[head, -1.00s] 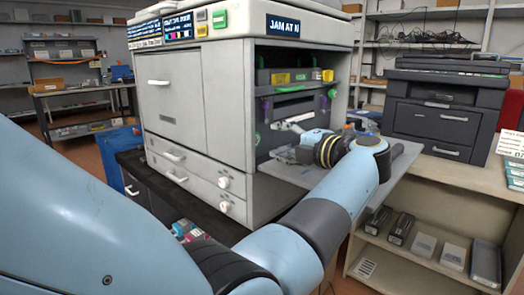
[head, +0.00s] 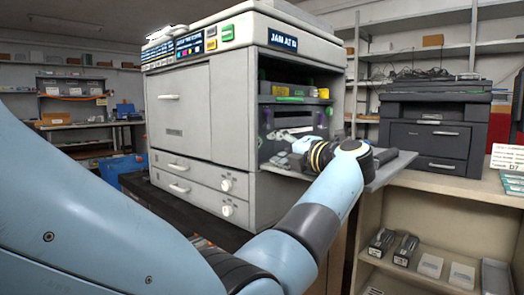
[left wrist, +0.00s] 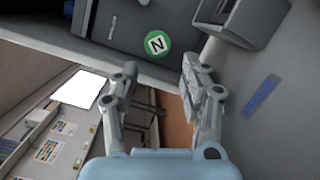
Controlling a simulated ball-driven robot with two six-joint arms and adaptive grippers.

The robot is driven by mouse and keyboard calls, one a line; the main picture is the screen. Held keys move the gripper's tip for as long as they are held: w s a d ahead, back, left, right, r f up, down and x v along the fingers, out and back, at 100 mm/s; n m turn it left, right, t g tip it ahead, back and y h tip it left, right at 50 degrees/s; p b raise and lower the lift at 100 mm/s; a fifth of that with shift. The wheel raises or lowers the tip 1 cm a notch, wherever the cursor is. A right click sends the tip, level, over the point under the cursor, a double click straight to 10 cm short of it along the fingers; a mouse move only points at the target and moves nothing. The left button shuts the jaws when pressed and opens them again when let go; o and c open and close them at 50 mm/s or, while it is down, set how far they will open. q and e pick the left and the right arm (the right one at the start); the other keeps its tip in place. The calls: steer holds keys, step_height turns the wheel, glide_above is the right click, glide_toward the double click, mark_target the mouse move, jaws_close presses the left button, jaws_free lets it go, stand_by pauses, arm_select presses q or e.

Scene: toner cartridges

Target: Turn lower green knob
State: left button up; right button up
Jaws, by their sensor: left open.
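A round green knob with a white "N" on it (left wrist: 157,44) shows in the left wrist view, just beyond and between my left fingertips. My left gripper (left wrist: 160,66) is open and empty, and its fingers appear apart from the knob. In the head view, my left gripper (head: 275,150) is inside the lower part of the open bay of the large grey printer (head: 231,120). The arm and gripper hide much of the lower bay there, and I cannot clearly make out the knob. My right gripper is in neither view.
The printer's open flap (head: 385,172) lies under my left wrist. The bay's side wall stands close to the fingers. A black printer (head: 434,125) sits on the counter at right, with boxes on the shelf below.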

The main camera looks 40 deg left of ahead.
mark_target(262, 142)
arm_select(q)
steer(key=x, duration=0.5)
steer(key=shift+w+a+b, duration=0.1)
steer(key=shift+a+b, duration=0.2)
steer(key=shift+a, duration=0.1)
steer(key=shift+w+a+r, duration=0.15)
steer(key=shift+w+a, duration=0.1)
steer(key=shift+a, duration=0.45)
steer(key=c, duration=0.9)
steer(key=shift+o, duration=0.2)
steer(key=r+m+p, duration=0.1)
steer(key=m+p, duration=0.1)
steer(key=p, duration=0.4)
steer(key=shift+r+m+h, duration=0.15)
steer(key=shift+m+h, duration=0.15)
steer(key=shift+m, duration=0.1)
steer(key=shift+m+g+p, duration=0.3)
steer(key=shift+m+p, duration=0.5)
steer(key=shift+p, duration=0.35)
steer(key=shift+f+m+p, duration=0.35)
steer(key=shift+f+m, duration=0.05)
steer(key=shift+f, duration=0.2)
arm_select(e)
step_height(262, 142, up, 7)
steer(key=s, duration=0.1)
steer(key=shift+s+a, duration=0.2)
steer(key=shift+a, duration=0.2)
